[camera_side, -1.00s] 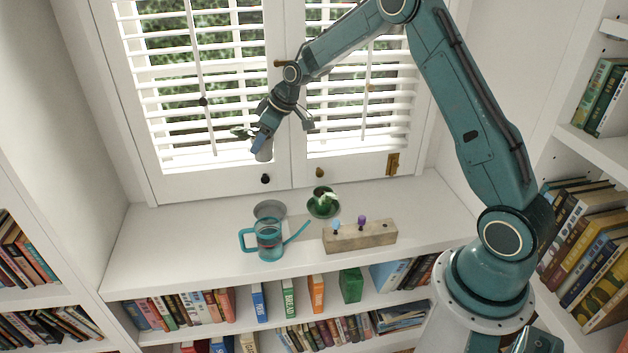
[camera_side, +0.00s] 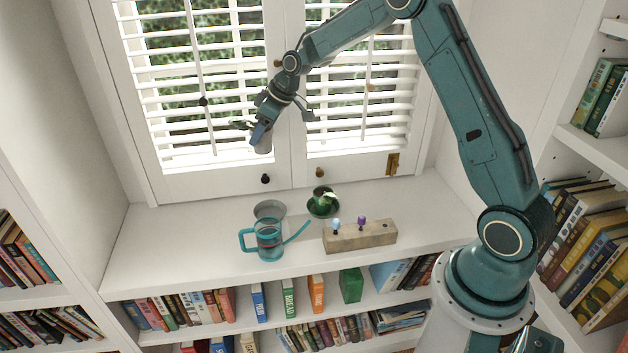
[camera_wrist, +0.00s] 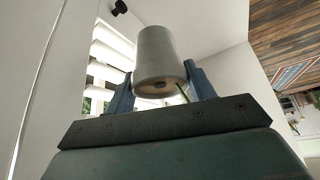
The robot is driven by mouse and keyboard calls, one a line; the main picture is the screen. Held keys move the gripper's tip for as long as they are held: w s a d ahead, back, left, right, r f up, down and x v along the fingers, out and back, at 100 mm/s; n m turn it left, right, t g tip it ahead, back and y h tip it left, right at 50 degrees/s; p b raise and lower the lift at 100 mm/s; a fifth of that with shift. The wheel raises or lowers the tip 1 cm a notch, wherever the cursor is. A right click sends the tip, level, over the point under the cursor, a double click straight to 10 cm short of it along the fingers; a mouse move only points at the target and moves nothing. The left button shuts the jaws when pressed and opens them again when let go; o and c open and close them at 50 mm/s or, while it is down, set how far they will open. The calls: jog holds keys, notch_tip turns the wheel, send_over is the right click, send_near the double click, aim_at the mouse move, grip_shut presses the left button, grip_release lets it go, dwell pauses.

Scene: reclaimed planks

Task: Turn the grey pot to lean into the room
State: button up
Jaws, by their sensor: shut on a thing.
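My gripper (camera_side: 262,130) is shut on the grey pot (camera_side: 264,146) and holds it in the air in front of the window shutters, well above the sill. In the wrist view the pot (camera_wrist: 160,48) sits between the two blue fingers of my gripper (camera_wrist: 161,85). A brown round patch and a thin green stem show at its near end. A dark green shape beside the gripper in the side view may be leaves; I cannot tell. A grey round dish (camera_side: 270,209) lies on the sill below, behind the watering can.
A teal watering can (camera_side: 269,243) stands on the white sill (camera_side: 170,240), its spout to the right. A green pot (camera_side: 321,205) with a plant and a wooden block (camera_side: 372,235) with blue and purple pieces stand right of it. The left sill is clear. Shutters (camera_side: 210,90) are close behind the gripper.

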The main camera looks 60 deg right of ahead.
jog(key=shift+f+n+g+y, duration=0.25)
jog(key=shift+f+n, duration=0.4)
jog(key=shift+f, duration=2.55)
jog(key=shift+f+n+g+y, duration=0.1)
jog(key=shift+f+n+y, duration=0.4)
jog(key=shift+f, duration=2.7)
jog(key=shift+f+n+g+y, duration=0.15)
jog(key=shift+f+n, duration=0.6)
jog(key=shift+f, duration=2.45)
jog(key=shift+f, duration=0.2)
jog(key=shift+f, duration=1.3)
jog(key=o, duration=1.3)
jog(key=shift+o, duration=0.2)
jog(key=shift+f, duration=0.1)
